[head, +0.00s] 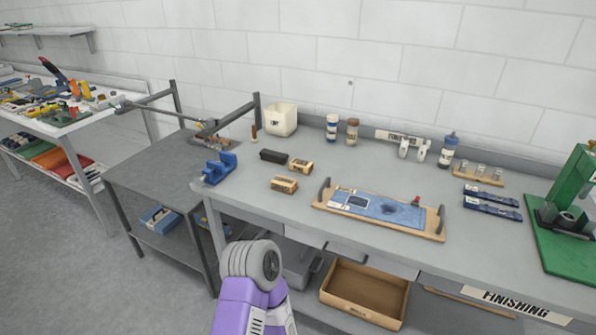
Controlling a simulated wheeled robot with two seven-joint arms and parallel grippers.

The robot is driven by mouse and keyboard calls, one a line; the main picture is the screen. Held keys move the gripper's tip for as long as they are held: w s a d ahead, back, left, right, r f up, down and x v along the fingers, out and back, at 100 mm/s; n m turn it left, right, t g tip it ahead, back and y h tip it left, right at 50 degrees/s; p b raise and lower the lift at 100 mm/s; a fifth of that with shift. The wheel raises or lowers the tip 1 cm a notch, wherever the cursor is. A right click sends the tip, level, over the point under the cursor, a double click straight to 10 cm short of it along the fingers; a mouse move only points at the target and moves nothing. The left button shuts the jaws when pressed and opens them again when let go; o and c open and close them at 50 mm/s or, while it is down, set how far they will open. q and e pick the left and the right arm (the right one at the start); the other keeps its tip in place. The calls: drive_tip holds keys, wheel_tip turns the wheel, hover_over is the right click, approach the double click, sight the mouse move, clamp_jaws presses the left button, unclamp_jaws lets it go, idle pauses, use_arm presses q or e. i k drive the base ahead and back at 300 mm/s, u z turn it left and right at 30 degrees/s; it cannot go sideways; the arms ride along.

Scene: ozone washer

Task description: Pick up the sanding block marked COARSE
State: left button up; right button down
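Two small tan blocks with dark markings lie on the grey workbench (240,195), left of its middle. One block (300,166) is farther back, and the other block (284,185) is nearer the front edge. Their lettering is too small to read, so I cannot tell which is marked COARSE. A dark oblong block or brush (273,156) lies just behind and left of them. Part of one of my purple arms shows at the bottom, in front of the bench. Neither gripper's fingers are in view.
A blue vise (219,168) stands at the bench's left corner. A wooden tray (435,233) with a blue sheet lies right of the blocks.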

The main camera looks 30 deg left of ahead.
sight(284, 184)
drive_tip(key=u, duration=2.35)
drive_tip(key=i, duration=2)
drive_tip(key=z, duration=2.3)
